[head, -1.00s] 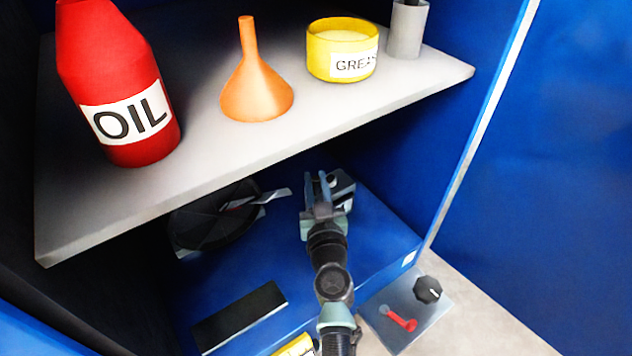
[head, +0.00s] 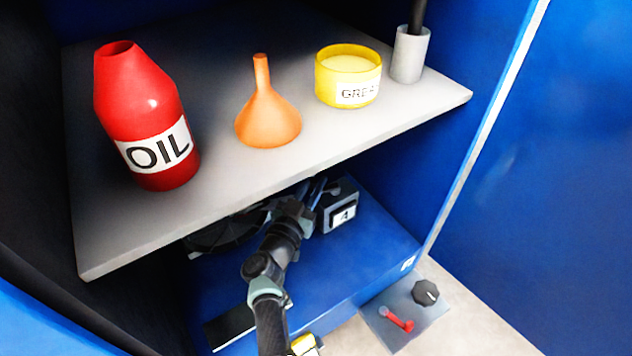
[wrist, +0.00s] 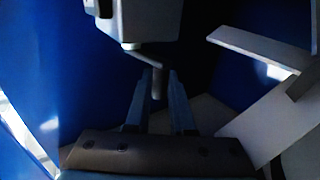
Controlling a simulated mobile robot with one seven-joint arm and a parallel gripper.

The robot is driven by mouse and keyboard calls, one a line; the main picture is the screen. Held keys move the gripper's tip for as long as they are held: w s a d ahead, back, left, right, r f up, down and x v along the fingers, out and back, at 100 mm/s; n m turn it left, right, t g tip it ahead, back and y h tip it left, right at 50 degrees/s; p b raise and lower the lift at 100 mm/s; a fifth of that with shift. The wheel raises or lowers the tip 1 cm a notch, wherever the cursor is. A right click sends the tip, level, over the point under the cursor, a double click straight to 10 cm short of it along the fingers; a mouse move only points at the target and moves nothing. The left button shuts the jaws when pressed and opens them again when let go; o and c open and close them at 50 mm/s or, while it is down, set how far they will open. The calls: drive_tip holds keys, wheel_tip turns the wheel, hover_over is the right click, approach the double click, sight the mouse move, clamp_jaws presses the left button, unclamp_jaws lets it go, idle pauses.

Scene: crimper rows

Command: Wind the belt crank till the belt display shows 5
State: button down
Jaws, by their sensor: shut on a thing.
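The belt display (head: 344,215) is a small white window on a dark grey box under the shelf, and it appears to read 4. In the wrist view the grey box (wrist: 145,20) hangs at the top. The belt crank (wrist: 157,83) comes off it as a short grey arm with a peg. My gripper (wrist: 160,80) has its two fingers around the peg and is shut on it. In the head view my gripper (head: 316,188) is at the left of the box, partly hidden by the shelf edge and my wrist.
A grey shelf (head: 330,170) overhangs my arm, bearing a red oil bottle (head: 155,115), an orange funnel (head: 268,115), a yellow grease tub (head: 348,75) and a grey cup (head: 410,55). A plate with a red lever (head: 397,320) and black knob (head: 425,292) lies lower right.

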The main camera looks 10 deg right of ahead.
drive_tip(key=shift+w+f+m+g+h+b, duration=0.15)
drive_tip(key=shift+w+m+g+h+b, duration=0.15)
drive_tip(key=shift+m+g+h+b, duration=0.35)
drive_tip(key=shift+w+m+g+h+b, duration=0.1)
drive_tip(key=shift+m+g+h+b, duration=0.35)
drive_tip(key=shift+g+h+b, duration=0.15)
drive_tip(key=c, duration=0.8)
unclamp_jaws()
drive_tip(key=shift+o, duration=0.2)
drive_tip(key=shift+a, duration=0.1)
